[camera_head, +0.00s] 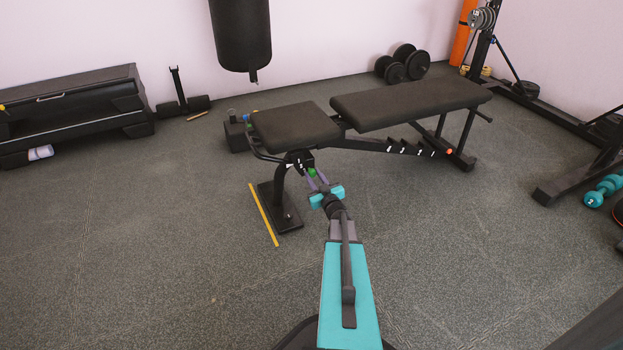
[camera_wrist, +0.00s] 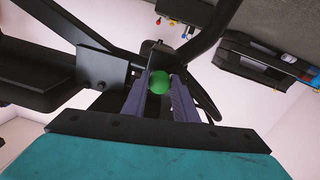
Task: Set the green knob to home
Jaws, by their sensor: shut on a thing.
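The green knob (camera_head: 311,172) sits on the black frame under the seat end of the workout bench (camera_head: 296,125). In the wrist view the green knob (camera_wrist: 159,82) is a round ball between the tips of my two dark purple fingers, with more green showing just beside it. My gripper (camera_head: 314,178) reaches in at the bench's near end. In the wrist view my gripper (camera_wrist: 162,88) is shut on the green knob. The knob's shaft and any markings around it are too small or hidden to tell.
A yellow strip (camera_head: 263,214) lies on the floor left of the bench's foot. A black punching bag (camera_head: 240,35) hangs behind. A black step platform (camera_head: 70,110) stands at the left, dumbbells (camera_head: 403,64) at the back. The floor at front left is clear.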

